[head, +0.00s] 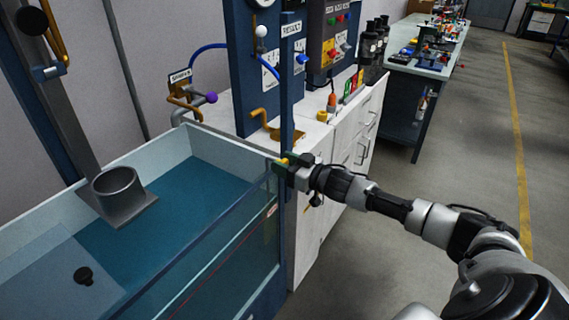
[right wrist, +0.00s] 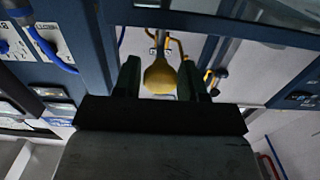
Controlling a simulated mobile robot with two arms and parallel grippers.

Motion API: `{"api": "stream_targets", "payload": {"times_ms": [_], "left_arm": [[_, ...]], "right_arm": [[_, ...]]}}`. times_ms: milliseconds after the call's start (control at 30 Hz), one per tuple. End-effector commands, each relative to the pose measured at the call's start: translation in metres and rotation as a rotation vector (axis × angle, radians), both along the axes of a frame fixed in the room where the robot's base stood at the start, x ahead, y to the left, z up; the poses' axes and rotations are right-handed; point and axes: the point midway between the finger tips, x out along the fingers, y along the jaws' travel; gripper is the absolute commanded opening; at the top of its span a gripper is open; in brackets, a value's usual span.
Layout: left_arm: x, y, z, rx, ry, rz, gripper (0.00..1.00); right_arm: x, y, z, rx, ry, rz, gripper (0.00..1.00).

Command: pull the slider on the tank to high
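The tank (head: 220,139) is a glass-walled box of blue water at the left of the head view. My right gripper (head: 286,165) is at its right corner, next to a blue upright. A yellow round knob, seemingly the slider's handle, shows in the right wrist view (right wrist: 160,76) between the two fingers of my right gripper (right wrist: 160,84). Thin gaps show on both sides of the knob, so the fingers look open around it. In the head view the gripper mostly hides the knob. I cannot read the slider's scale. My left gripper is out of view.
A workbench (head: 425,65) stands farther back. The floor at right is clear.

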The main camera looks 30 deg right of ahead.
Motion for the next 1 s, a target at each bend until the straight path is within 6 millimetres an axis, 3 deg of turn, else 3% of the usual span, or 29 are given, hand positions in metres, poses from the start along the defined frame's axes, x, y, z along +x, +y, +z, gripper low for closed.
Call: {"api": "stream_targets", "payload": {"times_ms": [33,267,567,1000], "left_arm": [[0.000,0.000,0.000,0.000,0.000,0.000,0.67],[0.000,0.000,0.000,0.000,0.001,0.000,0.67],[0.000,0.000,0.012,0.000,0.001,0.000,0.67],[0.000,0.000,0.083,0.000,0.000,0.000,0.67]], "right_arm": [[0.000,0.000,0.000,0.000,0.000,0.000,0.34],[0.000,0.000,0.000,0.000,0.000,0.000,0.00],[0.000,0.000,0.013,-0.001,-0.001,0.000,0.00],[0.000,-0.001,0.088,0.001,-0.005,-0.001,0.00]]}}
